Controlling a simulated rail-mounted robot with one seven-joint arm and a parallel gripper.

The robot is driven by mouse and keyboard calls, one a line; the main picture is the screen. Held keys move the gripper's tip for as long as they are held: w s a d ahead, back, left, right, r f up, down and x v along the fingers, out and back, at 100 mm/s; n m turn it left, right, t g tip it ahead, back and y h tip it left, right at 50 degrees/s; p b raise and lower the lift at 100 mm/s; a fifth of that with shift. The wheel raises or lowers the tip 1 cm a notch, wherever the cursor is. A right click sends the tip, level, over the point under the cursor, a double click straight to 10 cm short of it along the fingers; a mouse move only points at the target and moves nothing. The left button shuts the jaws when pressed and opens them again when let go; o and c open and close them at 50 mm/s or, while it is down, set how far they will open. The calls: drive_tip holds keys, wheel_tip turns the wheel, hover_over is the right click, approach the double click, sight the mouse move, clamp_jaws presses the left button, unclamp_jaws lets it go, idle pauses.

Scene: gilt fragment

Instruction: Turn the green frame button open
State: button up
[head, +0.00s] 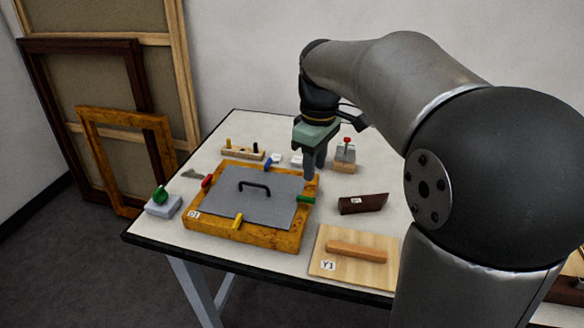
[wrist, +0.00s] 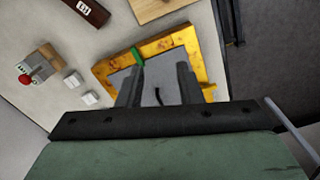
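The green frame button (head: 306,199) is a small bar on the right side of the gilt frame (head: 265,236). It lies across the frame's inner edge, its inner end at the grey backing panel (head: 262,206). In the wrist view, the green button (wrist: 137,56) is beyond the fingers and nearer the left one. My gripper (head: 314,174) points down above the frame's back right corner, behind the green button and apart from it. In the wrist view, my gripper (wrist: 157,78) is open, with a wide empty gap between the two fingers.
Red (head: 207,181), blue (head: 267,162) and yellow (head: 237,221) buttons sit on the other frame sides. A black handle (head: 255,186) rises from the panel. A dark block (head: 363,204) and a wooden board (head: 340,270) lie right of the frame. A red-knobbed clamp (head: 345,154) stands behind.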

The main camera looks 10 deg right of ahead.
sight(306, 198)
drive_tip(key=w+r+n, duration=0.2)
drive_tip(key=w+n, duration=0.2)
drive_tip(key=w, duration=0.3)
wheel_tip(306, 198, down, 17)
drive_tip(key=shift+s+b, duration=0.1)
drive_tip(key=shift+b, duration=0.35)
clamp_jaws()
